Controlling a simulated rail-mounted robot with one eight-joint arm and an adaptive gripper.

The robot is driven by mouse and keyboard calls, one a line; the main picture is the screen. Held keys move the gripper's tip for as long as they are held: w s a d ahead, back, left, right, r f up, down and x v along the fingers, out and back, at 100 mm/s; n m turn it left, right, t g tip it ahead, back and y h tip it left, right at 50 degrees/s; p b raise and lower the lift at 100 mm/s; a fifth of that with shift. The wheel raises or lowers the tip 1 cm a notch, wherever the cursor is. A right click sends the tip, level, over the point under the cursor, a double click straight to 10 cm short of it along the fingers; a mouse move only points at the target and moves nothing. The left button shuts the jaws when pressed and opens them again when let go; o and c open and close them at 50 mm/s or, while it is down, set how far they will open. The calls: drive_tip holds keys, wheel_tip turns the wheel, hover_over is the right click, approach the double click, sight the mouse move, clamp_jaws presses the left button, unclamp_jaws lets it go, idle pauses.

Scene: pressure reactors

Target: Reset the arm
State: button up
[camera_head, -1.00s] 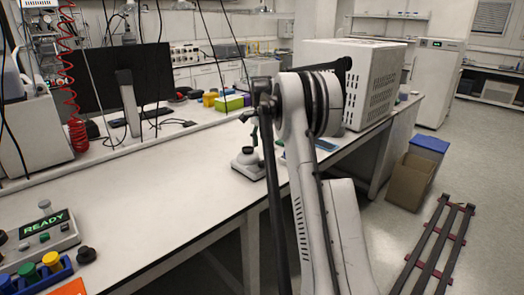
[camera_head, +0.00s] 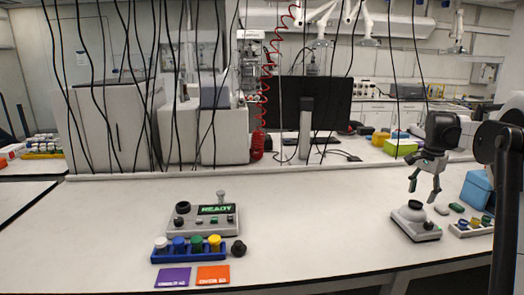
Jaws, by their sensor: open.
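My gripper (camera_head: 425,185) hangs at the right over the white bench, fingers pointing down and apart, with nothing between them. It is above and slightly right of a small white device with a dark round top (camera_head: 415,221). Whether the fingertips touch anything cannot be told, but they look clear of the device. My dark arm link shows at the right edge, and the rest of the arm is out of view.
A control box reading READY (camera_head: 203,219) stands left of centre, behind a blue rack (camera_head: 190,254) of coloured caps. Purple (camera_head: 173,277) and orange (camera_head: 213,276) cards lie in front. A monitor (camera_head: 314,105) stands behind, with hanging cables before it. The bench middle is clear.

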drive_tip(key=s+a+r+n+t, duration=0.1)
drive_tip(key=s+a+r+n, duration=0.15)
drive_tip(key=s+a, duration=0.4)
drive_tip(key=s+a+r+n+t, duration=0.1)
drive_tip(key=s+a+r+n, duration=0.2)
drive_tip(key=a, duration=0.6)
drive_tip(key=s+a+r+n+t, duration=0.1)
drive_tip(key=s+a+r+n, duration=0.15)
drive_tip(key=s+a, duration=0.45)
drive_tip(key=s+a+f+n+t, duration=0.1)
drive_tip(key=s+a+f+n, duration=0.2)
drive_tip(key=s+a, duration=0.4)
drive_tip(key=s+a+f+n+t, duration=0.2)
drive_tip(key=s+a+f, duration=0.3)
drive_tip(key=s+a, duration=0.3)
drive_tip(key=s+n, duration=0.1)
drive_tip(key=s, duration=0.2)
drive_tip(key=shift+s+f, duration=0.35)
drive_tip(key=shift+f, duration=0.05)
drive_tip(key=shift+c, duration=0.5)
